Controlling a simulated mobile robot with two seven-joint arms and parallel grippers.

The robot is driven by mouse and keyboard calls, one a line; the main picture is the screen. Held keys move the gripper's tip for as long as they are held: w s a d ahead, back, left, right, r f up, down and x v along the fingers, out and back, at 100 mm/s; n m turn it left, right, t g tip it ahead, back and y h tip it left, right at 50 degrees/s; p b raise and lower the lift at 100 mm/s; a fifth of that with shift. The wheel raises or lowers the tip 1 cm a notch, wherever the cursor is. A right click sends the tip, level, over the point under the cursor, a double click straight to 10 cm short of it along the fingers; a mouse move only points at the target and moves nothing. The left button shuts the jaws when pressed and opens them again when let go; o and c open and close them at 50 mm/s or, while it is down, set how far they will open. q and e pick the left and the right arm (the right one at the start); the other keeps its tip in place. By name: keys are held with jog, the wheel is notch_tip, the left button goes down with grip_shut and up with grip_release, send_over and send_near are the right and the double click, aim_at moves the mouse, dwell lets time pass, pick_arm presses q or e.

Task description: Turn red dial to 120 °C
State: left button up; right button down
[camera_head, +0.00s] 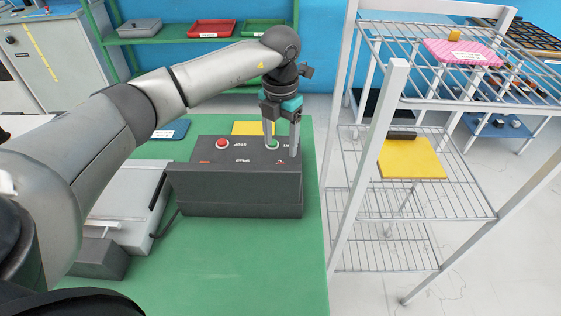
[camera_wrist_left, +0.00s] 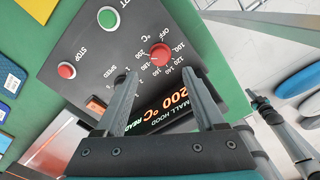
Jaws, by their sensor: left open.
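The red dial (camera_wrist_left: 160,54) sits on the dark panel of the control box (camera_head: 240,192), inside a printed ring of temperatures. I cannot clearly read its pointer. The display (camera_wrist_left: 165,110) in the wrist view is partly covered by my fingers and shows 200 °C. My left gripper (camera_head: 282,148) points down over the right part of the box. In the wrist view my left gripper (camera_wrist_left: 156,76) is open and empty, with its fingertips apart on either side below the dial. In the head view I cannot make out the dial. My right gripper is not in view.
A red stop button (camera_head: 222,143) and a green button (camera_head: 272,143) are on the same panel. The box stands on a green table (camera_head: 220,270), with a grey machine (camera_head: 125,200) to its left. A wire rack (camera_head: 400,215) stands to the right. The front of the table is clear.

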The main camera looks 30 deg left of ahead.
pick_arm(q)
notch_tip(320, 180, down, 7)
jog(key=shift+f+b, duration=0.2)
jog(key=shift+b, duration=0.1)
grip_shut()
dwell(0.6)
